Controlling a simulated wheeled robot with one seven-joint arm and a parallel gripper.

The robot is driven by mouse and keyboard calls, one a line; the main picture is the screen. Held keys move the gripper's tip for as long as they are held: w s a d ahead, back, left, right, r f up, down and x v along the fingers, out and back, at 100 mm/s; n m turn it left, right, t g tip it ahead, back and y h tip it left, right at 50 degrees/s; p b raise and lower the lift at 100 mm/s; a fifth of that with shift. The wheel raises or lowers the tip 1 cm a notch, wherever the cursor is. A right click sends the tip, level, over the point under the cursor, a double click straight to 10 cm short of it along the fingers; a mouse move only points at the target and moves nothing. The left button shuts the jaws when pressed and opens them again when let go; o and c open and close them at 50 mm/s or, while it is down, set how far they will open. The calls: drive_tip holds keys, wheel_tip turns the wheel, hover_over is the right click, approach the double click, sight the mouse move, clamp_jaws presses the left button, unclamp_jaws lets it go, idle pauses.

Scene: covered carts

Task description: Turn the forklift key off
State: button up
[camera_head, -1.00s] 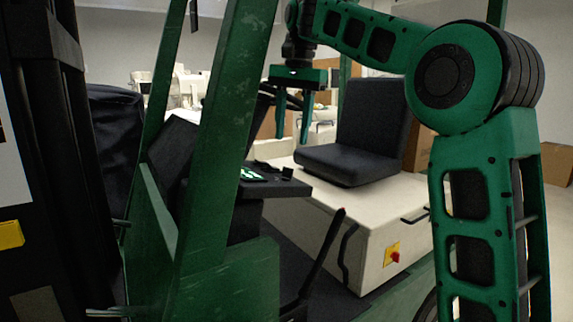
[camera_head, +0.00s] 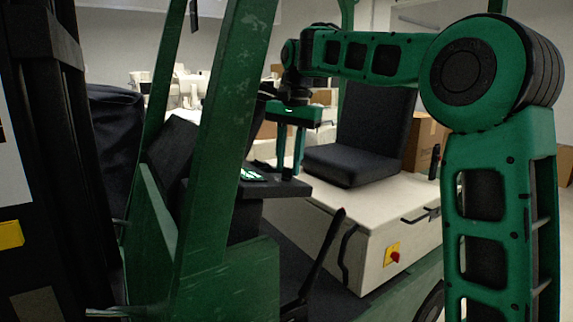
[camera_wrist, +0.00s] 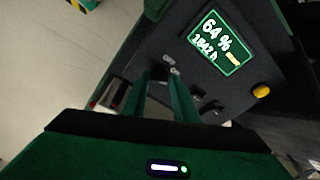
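My gripper (camera_head: 289,168) hangs with its fingers pointing down over the forklift's dark console (camera_head: 317,187), in front of the seat. In the wrist view my gripper (camera_wrist: 160,76) has its two fingers apart with a gap between them, so it is open. A small grey metallic piece, seemingly the key (camera_wrist: 170,61), stands on the console just beyond the fingertips, nearer the right finger. I cannot tell whether a finger touches it or how the key is turned. The key is not discernible in the head view. The lit display (camera_wrist: 220,42) reads 64 % and 1842 h.
A yellow round button (camera_wrist: 261,90) sits on the console right of the display. The green forklift post (camera_head: 222,130) stands left of my gripper, and the black seat (camera_head: 355,150) is to its right. A lever (camera_head: 322,250) rises below the console.

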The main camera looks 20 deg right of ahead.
drive_tip(key=c, duration=0.5)
drive_tip(key=shift+n, duration=0.4)
drive_tip(key=n+y, duration=0.1)
drive_tip(key=n, duration=0.4)
drive_tip(key=shift+d+t, duration=0.1)
drive_tip(key=shift+t, duration=0.3)
drive_tip(key=n+y, duration=0.1)
drive_tip(key=n, duration=0.5)
drive_tip(key=o, duration=1)
drive_tip(key=shift+f, duration=0.1)
drive_tip(key=shift+o, duration=0.2)
drive_tip(key=shift+d, duration=0.1)
